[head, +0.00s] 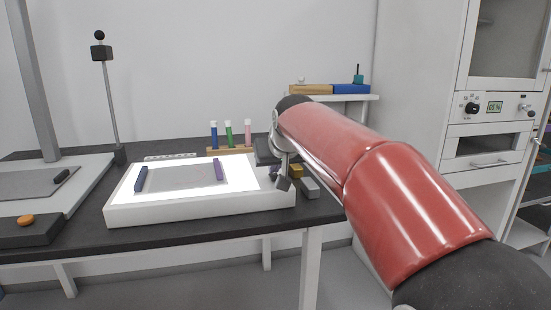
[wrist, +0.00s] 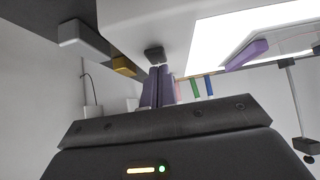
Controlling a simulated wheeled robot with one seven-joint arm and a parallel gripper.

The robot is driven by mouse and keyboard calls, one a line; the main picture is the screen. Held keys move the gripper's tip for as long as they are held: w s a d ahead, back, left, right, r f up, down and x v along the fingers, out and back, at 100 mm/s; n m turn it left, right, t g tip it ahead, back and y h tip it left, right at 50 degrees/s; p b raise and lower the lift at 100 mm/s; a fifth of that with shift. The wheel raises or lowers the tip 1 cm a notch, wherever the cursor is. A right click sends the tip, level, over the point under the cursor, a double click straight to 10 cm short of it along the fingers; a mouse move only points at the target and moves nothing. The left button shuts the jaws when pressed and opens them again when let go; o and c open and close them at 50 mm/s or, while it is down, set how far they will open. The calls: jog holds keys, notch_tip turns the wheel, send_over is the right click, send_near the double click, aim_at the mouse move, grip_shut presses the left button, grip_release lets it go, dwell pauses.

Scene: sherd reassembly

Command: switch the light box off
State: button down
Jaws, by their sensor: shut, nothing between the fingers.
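The light box (head: 120,213) is a low white box on the dark bench, its top panel glowing bright white. In the wrist view its white rim (wrist: 150,22) and lit panel (wrist: 215,45) fill the top. A small dark block, seemingly the switch (head: 283,183), sits on the rim at the right end. It also shows in the wrist view (wrist: 154,53), just beyond my fingertips. My gripper (wrist: 157,70) is shut and empty, its purple fingers together at this block. I cannot tell whether they touch it. In the head view my wrist partly hides the gripper.
A grey sheet (head: 180,178) between two purple bars lies on the panel. A rack with several coloured tubes (head: 229,134) stands behind. Yellow (head: 296,171) and grey (head: 310,188) blocks sit right of the box. A stand (head: 108,90) and an orange knob (head: 25,220) are at left.

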jog(key=shift+r+g+p, duration=0.1)
jog(key=shift+g+p, duration=0.2)
jog(key=shift+p, duration=0.55)
jog(key=shift+f, duration=0.25)
jog(key=shift+w+r, duration=0.1)
jog(key=shift+w+a+r+p, duration=0.1)
jog(key=shift+w+a+p, duration=0.1)
jog(key=shift+w+p, duration=0.4)
jog(key=shift+w, duration=0.1)
